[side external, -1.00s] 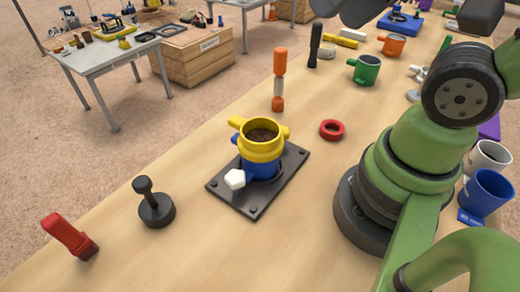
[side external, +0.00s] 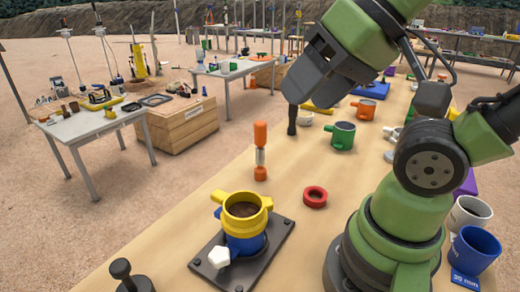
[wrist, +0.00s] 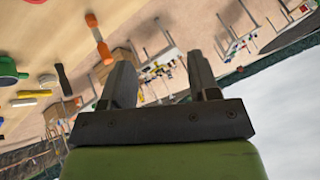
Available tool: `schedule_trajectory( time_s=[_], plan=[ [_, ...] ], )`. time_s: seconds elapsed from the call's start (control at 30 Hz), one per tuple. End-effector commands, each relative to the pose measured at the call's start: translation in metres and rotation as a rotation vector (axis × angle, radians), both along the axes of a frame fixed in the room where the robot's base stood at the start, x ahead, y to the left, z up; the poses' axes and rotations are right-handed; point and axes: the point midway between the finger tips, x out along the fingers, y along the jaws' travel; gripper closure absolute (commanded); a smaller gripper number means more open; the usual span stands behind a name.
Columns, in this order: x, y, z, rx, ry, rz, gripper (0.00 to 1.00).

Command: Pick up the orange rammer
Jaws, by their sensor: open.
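The orange rammer (side external: 260,152) stands upright on the wooden table, with orange top and bottom ends and a pale middle. It also shows in the wrist view (wrist: 98,34), at the upper left, left of my fingers. My gripper (side external: 303,80) is raised in the air at the upper middle of the side view, above and to the right of the rammer. In the wrist view my gripper (wrist: 160,80) has two dark fingers spread apart with nothing between them. The rammer is clear of the fingers.
A yellow and blue mould (side external: 243,222) on a dark base plate stands in front of the rammer. A red ring (side external: 314,197) lies to its right. A black tool (side external: 292,120) and a green mug (side external: 342,136) stand behind. Table around the rammer is bare.

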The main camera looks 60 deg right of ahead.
Motion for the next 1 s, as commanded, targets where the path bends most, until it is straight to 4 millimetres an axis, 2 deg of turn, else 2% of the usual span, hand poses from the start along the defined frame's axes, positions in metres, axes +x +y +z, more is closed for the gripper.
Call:
schedule_trajectory(
  time_s=[0.3,0.37,0.47,0.57,0.73,0.9,1.0],
  plan=[
    [0.001,0.000,0.000,0.005,0.003,-0.009,0.38],
    [0.005,-0.002,0.002,0.024,0.018,-0.048,0.38],
    [0.020,-0.009,0.005,0.103,0.079,-0.204,0.38],
    [0.047,-0.023,0.008,0.234,0.170,-0.480,0.38],
    [0.100,-0.062,-0.001,0.491,0.315,-1.073,0.38],
    [0.143,-0.112,-0.031,0.719,0.401,-1.686,0.38],
    [0.160,-0.140,-0.054,0.826,0.416,-2.008,0.38]
  ],
)
